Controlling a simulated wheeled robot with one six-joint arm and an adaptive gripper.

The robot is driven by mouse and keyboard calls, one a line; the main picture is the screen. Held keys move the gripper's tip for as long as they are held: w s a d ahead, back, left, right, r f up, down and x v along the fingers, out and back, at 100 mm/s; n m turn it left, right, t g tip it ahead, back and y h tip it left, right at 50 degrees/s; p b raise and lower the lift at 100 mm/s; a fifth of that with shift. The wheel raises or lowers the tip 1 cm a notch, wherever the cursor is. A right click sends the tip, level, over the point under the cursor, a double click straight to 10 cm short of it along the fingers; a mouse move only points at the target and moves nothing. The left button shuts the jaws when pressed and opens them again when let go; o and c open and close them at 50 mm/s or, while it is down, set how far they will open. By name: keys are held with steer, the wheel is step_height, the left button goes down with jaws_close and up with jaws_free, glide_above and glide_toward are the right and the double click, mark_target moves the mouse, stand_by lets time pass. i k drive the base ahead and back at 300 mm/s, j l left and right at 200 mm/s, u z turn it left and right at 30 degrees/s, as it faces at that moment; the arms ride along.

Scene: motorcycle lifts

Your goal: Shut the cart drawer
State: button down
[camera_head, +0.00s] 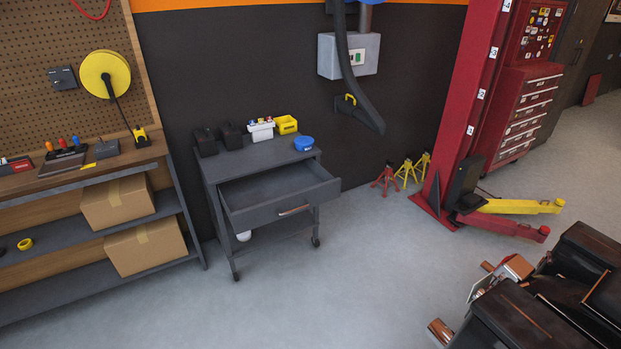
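The grey cart (262,158) stands on casters against the dark wall, a little left of the middle of the head camera view. Its drawer (285,205) is pulled well out toward the camera, and its inside looks empty. A small reddish handle (293,210) sits on the drawer's front face. My gripper is not in view, so its state and place relative to the drawer do not show.
Black boxes, a white holder, a yellow bin (286,125) and a blue round item (304,143) are on the cart top. A workbench (85,178) stands left. Jack stands (405,173) and a red lift post (470,100) stand right. Floor (330,270) before the cart is clear.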

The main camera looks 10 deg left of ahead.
mark_target(250, 202)
steer(key=i+u, duration=0.35)
steer(key=i, duration=0.5)
steer(key=i+l+u, duration=0.3)
steer(key=i, duration=0.5)
steer(key=j, duration=0.1)
